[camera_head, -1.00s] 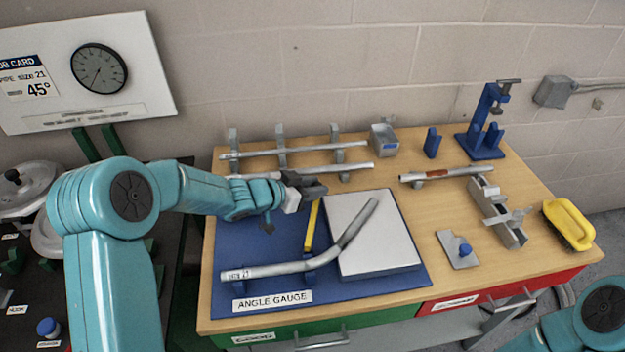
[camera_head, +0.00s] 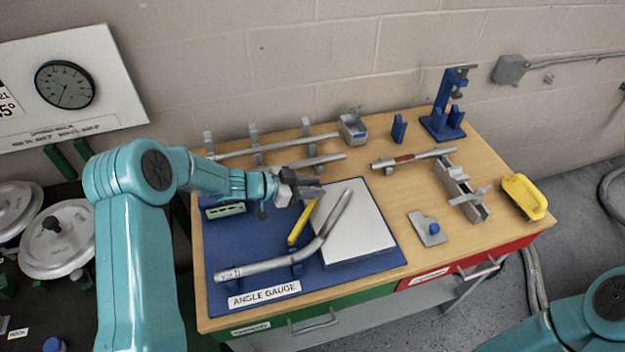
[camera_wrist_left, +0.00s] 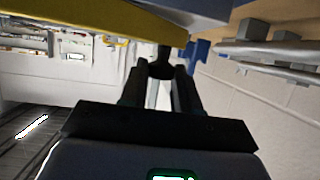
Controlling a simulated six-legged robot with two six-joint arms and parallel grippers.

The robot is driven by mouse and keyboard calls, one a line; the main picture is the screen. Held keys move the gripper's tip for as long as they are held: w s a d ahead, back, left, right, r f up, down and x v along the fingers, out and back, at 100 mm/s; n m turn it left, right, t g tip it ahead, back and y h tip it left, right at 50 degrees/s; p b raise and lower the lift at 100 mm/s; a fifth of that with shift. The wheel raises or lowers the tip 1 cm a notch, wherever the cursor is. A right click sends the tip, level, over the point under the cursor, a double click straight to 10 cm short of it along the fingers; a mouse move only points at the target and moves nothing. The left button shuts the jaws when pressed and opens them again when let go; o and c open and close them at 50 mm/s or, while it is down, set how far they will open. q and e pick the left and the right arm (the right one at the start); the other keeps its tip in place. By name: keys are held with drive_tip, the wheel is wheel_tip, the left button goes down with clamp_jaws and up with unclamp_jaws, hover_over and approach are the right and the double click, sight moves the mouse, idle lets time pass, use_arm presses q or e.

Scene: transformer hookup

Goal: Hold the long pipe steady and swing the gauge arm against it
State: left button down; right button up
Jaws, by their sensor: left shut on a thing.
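The bent grey pipe (camera_head: 260,267) lies on the blue angle gauge board (camera_head: 235,245), its straight leg in front and its other leg rising to the right across a pale plate. The yellow gauge arm (camera_head: 302,224) slants beside the pipe's bend, with a gap to the rising leg. My left gripper (camera_head: 308,190) is at the arm's far end. In the left wrist view its fingers (camera_wrist_left: 160,75) are shut on a dark knob (camera_wrist_left: 160,65) just below the yellow arm (camera_wrist_left: 90,20). My right gripper is out of view; nothing is seen holding the pipe.
Straight pipes (camera_head: 280,145) rest on brackets at the back. A dial board (camera_head: 110,85) is at the back left.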

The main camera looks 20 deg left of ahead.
use_arm(q)
drive_tip(key=shift+d+r+m+g+h+p, duration=0.2)
drive_tip(key=shift+d+m+g+h+p, duration=0.2)
drive_tip(key=shift+d+m+p, duration=0.15)
drive_tip(key=shift+d+m+g, duration=0.25)
drive_tip(key=shift+d+g, duration=0.05)
drive_tip(key=shift+h, duration=0.3)
drive_tip(key=c, duration=0.9)
unclamp_jaws()
drive_tip(key=shift+c, duration=0.2)
drive_tip(key=shift+o, duration=0.4)
drive_tip(key=shift+s, duration=0.2)
drive_tip(key=shift+f, duration=0.1)
